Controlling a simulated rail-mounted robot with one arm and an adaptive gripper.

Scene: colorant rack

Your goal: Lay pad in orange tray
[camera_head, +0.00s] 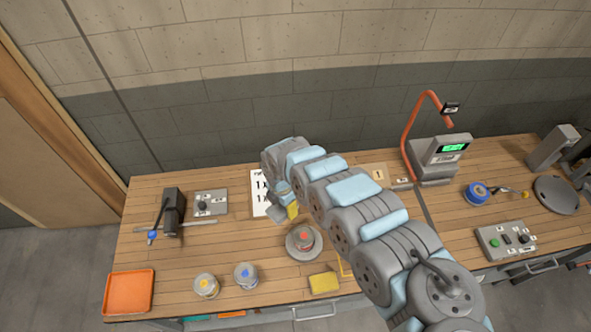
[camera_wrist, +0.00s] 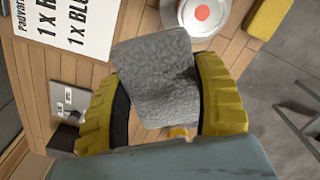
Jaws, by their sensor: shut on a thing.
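In the wrist view a rough grey pad (camera_wrist: 158,75) sits between the two yellow ribbed fingers of my gripper (camera_wrist: 165,95), which is shut on it. The pad looks held above the bench. In the head view my gripper (camera_head: 288,210) is over the middle of the wooden bench, near the printed sheet; the pad is hard to make out there. The orange tray (camera_head: 130,292) lies at the bench's front left corner, well to the left of my gripper, and looks empty.
A yellow-topped can (camera_head: 206,286), a blue-topped can (camera_head: 246,275) and a yellow sponge (camera_head: 324,283) line the front. A black device (camera_head: 173,212) and switch box (camera_head: 210,203) stand back left.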

